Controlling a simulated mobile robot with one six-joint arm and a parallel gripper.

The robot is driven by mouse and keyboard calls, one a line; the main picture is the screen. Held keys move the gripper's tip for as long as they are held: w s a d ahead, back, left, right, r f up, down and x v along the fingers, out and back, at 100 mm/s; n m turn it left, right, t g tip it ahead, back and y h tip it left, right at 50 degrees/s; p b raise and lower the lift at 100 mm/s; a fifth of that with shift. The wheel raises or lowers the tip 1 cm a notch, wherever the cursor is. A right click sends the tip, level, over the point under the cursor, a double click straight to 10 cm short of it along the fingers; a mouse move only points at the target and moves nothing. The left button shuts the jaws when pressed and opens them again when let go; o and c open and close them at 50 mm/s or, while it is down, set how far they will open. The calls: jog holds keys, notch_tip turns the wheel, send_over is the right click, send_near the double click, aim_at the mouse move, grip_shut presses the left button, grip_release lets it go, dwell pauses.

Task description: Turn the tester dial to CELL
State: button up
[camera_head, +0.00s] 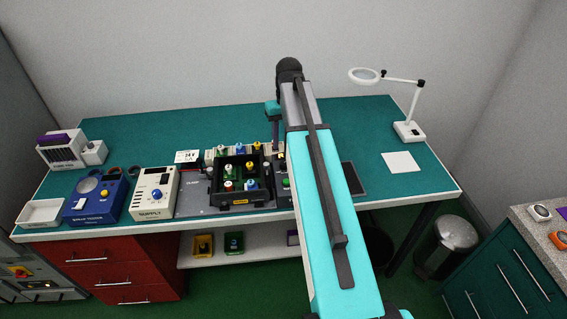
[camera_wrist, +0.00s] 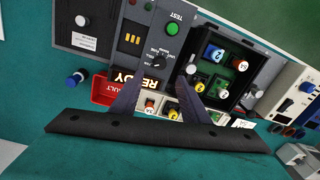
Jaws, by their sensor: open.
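The tester (camera_wrist: 150,35) is a dark panel in the wrist view with a green TEST button (camera_wrist: 172,29) and a small black dial (camera_wrist: 158,62) below it. Small white lettering surrounds the dial; its setting is too small to read. A lit READY sign (camera_wrist: 133,80) is beside it. My gripper (camera_wrist: 159,83) is open, its two dark fingers pointing at the panel with the dial roughly between and beyond their tips. No contact is visible. In the head view only part of the tester (camera_head: 282,187) shows beside my arm, which hides the rest.
A black crate (camera_head: 239,203) of several coloured cells stands left of the tester. The cream supply unit (camera_head: 153,193) and a blue unit (camera_head: 96,199) stand farther left. A magnifier lamp (camera_head: 408,130) stands at the right. The back of the teal bench (camera_head: 150,125) is clear.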

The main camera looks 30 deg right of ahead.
aim_at(284, 163)
jog(key=shift+a+f+b, duration=0.2)
jog(key=shift+f+b, duration=2.7)
jog(key=shift+f, duration=1.9)
grip_shut()
